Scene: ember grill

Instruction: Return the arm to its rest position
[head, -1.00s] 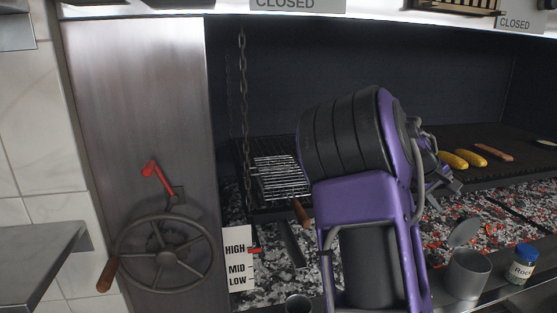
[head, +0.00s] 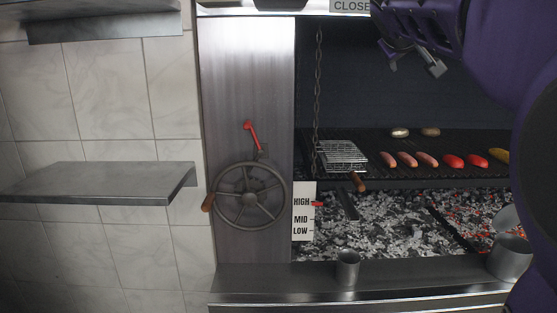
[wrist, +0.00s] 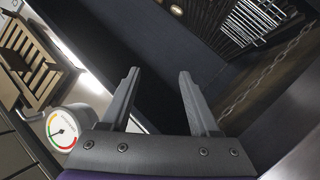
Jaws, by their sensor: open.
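My gripper (head: 418,66) is raised at the upper right of the head view, in front of the dark back wall of the grill. In the wrist view my gripper (wrist: 155,92) shows two grey fingers spread apart with nothing between them. My purple arm fills the right edge of the head view and hides part of the grill. The gripper is clear of the grate (head: 450,174) and the food on it.
A handwheel (head: 249,195) and red lever (head: 251,135) are on the steel panel. Metal cups (head: 347,268) stand on the front ledge. A shelf (head: 100,182) is at left.

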